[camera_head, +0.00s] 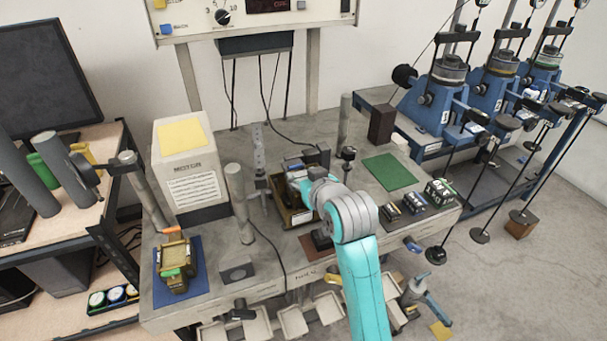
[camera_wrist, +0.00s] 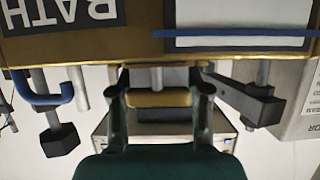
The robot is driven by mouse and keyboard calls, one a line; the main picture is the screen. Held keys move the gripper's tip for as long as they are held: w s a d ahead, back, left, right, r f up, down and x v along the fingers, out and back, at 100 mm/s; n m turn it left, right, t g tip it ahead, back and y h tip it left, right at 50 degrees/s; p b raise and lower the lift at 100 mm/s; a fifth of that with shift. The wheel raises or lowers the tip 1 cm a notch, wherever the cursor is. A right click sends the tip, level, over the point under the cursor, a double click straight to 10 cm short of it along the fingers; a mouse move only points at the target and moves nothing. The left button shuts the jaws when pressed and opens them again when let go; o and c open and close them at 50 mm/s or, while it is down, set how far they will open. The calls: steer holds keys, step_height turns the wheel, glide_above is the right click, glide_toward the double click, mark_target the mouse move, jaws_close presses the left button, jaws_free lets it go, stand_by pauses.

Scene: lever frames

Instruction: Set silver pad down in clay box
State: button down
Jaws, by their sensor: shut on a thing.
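A brown-gold box (camera_wrist: 130,52) with a "BATH" label fills the top of the wrist view, just beyond the fingertips. In the head view this box (camera_head: 290,214) stands mid-bench, partly hidden by my wrist. I cannot tell whether it is the clay box or whether the pad touches it. In the head view my arm hides the fingertips.
A grey post (camera_head: 238,200) stands left of the box, with a white motor unit (camera_head: 186,165) farther left. The green mat (camera_head: 390,171) is clear. A blue mat (camera_head: 181,272) holds a small yellowish device.

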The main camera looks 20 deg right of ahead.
steer(key=shift+f, duration=0.3)
steer(key=shift+c, duration=2.2)
jaws_free()
steer(key=shift+f, duration=0.15)
steer(key=shift+r+v, duration=0.15)
steer(key=shift+v, duration=1.8)
steer(key=shift+r+v, duration=0.15)
steer(key=shift+v, duration=1.8)
steer(key=shift+w, duration=0.15)
